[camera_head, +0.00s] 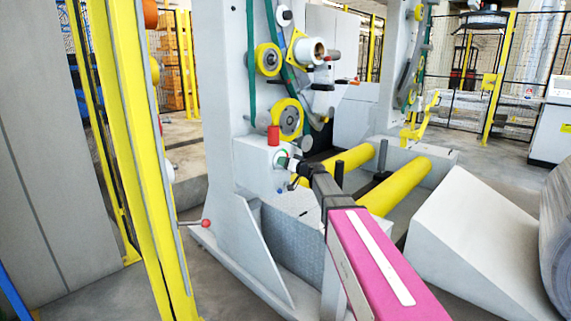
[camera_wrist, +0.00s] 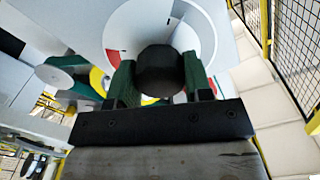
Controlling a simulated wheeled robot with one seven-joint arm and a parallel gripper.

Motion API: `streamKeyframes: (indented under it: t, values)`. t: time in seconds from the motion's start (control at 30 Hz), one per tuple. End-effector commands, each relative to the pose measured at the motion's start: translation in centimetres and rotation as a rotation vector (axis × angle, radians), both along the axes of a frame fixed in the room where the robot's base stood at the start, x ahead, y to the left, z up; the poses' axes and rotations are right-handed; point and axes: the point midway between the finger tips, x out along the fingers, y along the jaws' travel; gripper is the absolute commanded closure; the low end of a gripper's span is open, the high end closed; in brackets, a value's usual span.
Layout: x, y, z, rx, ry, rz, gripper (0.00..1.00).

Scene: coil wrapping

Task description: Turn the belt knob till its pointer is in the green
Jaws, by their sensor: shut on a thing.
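The belt knob (camera_wrist: 160,68) is a dark round knob in the middle of the wrist view, in front of a pale round dial (camera_wrist: 125,35). My gripper (camera_wrist: 158,80) has one green finger on each side of the knob and is shut on it. Red shows on the dial's left edge, and a little more shows low behind the knob. The pointer and the green band cannot be made out for certain. In the head view my gripper (camera_head: 287,163) is at the front of a pale control box (camera_head: 257,160); the knob there is mostly hidden.
A red cylinder (camera_head: 273,136) stands on top of the box. Yellow rollers (camera_head: 398,186) lie to the right of my arm. A yellow post (camera_head: 135,150) stands at the left, and a red-tipped lever (camera_head: 205,223) sticks out low. A pale wedge (camera_head: 470,240) is at the right.

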Motion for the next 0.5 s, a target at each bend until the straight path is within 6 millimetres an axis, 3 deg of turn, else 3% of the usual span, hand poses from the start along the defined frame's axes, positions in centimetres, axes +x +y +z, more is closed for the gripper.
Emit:
streamKeyframes:
  t: [0.5]
  values:
    - [-0.03,-0.03,-0.04,0.341,0.345,0.0,0.78]
